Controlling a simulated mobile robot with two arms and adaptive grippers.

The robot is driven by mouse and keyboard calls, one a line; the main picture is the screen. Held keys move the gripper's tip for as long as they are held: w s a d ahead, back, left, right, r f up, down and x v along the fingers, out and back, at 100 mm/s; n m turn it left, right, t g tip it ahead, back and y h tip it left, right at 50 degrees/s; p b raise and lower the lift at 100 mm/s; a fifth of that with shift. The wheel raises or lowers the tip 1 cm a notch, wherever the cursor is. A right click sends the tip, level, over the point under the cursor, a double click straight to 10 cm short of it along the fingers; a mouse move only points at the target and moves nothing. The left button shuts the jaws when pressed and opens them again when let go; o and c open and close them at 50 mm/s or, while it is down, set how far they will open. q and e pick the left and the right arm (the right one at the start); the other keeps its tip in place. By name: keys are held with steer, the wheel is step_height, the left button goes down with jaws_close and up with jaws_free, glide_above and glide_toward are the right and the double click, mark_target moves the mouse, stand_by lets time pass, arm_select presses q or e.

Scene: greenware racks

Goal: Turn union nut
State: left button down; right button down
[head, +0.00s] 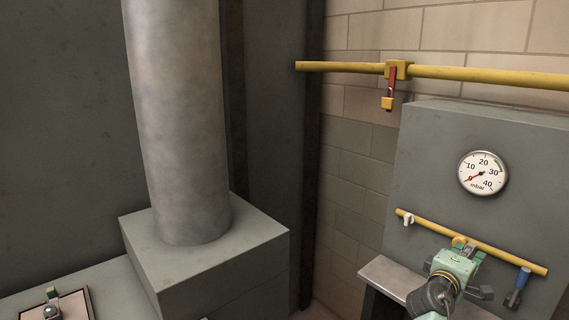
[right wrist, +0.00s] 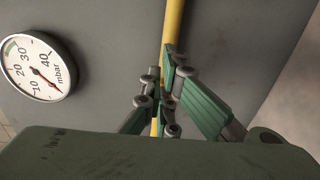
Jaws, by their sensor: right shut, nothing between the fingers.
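The lower yellow pipe (head: 500,255) slopes across the front of the grey cabinet, below the gauge. A yellow fitting (head: 459,241), possibly the union nut, shows on it just behind my right gripper (head: 464,250). In the right wrist view my right gripper (right wrist: 163,85) is in front of the yellow pipe (right wrist: 174,28), with its fingers drawn together and nothing held. The fingers hide part of the pipe, and I cannot tell whether they touch it. The nut is not clear in that view. My left gripper is not in view.
A round mbar gauge (head: 483,173) sits on the grey cabinet (head: 430,140). Above runs another yellow pipe (head: 490,77) with a red lever (head: 390,84). A thick flue (head: 180,120) stands left.

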steer(key=shift+w+r+b, duration=0.2)
steer(key=shift+r+b, duration=0.25)
steer(key=shift+r, duration=0.1)
steer(key=shift+f+b, duration=0.35)
stand_by(0.4)
steer(key=shift+w+a+f+b, duration=0.1)
steer(key=shift+a+f+b, duration=0.1)
steer(key=shift+f+b, duration=0.7)
steer(key=shift+f, duration=0.3)
steer(key=shift+d+f, duration=0.15)
steer(key=shift+d, duration=0.05)
steer(key=shift+s+p, duration=0.25)
steer(key=shift+p, duration=0.05)
steer(key=p+v, duration=0.1)
steer(key=v, duration=0.4)
steer(key=shift+s+a, duration=0.1)
steer(key=shift+s, duration=0.1)
